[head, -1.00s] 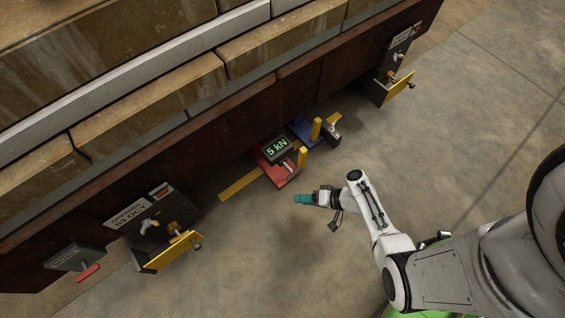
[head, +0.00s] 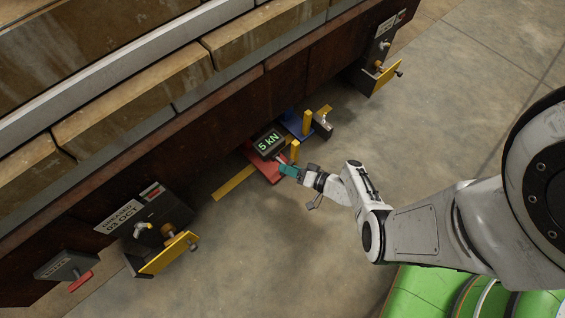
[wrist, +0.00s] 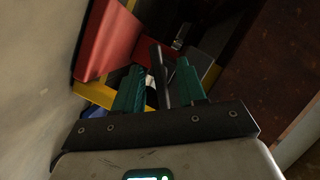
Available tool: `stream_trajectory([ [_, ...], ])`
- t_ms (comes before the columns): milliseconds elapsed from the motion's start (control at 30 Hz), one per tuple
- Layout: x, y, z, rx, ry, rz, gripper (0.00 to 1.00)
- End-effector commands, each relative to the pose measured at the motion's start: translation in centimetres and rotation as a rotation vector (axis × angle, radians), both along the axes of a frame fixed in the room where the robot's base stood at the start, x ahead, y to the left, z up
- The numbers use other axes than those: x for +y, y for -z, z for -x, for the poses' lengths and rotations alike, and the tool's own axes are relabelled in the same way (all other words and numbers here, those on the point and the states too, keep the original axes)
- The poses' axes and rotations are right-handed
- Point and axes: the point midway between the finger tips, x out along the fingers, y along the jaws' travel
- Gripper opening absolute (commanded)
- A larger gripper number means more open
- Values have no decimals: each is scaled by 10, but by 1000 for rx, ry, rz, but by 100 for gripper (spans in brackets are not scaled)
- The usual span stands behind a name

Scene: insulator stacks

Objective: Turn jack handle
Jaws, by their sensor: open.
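The jack (head: 262,168) has a red base and sits on the floor beside the steel beam, with a "5 kN" display (head: 268,142) on top. My gripper (head: 285,168) with teal fingers is at its near right side, low over the floor. In the wrist view the two teal fingers (wrist: 160,72) are apart, with a dark bar (wrist: 158,78) standing between them. The bar looks like the jack handle; I cannot tell whether a finger touches it. In the head view the gripper hides most of the handle.
A yellow strip (head: 235,184) lies on the floor under the jacks. The rusty beam (head: 200,145) overhangs them. Bracketed boxes with yellow plates (head: 170,252) hang left and right.

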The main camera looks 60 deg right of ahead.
Motion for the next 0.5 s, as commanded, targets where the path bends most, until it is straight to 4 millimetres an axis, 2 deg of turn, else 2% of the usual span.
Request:
stream_trajectory([
  [200, 1, 6, -23, 0, 0, 1, 40],
  [500, 1, 7, -28, 1, 0, 0, 40],
])
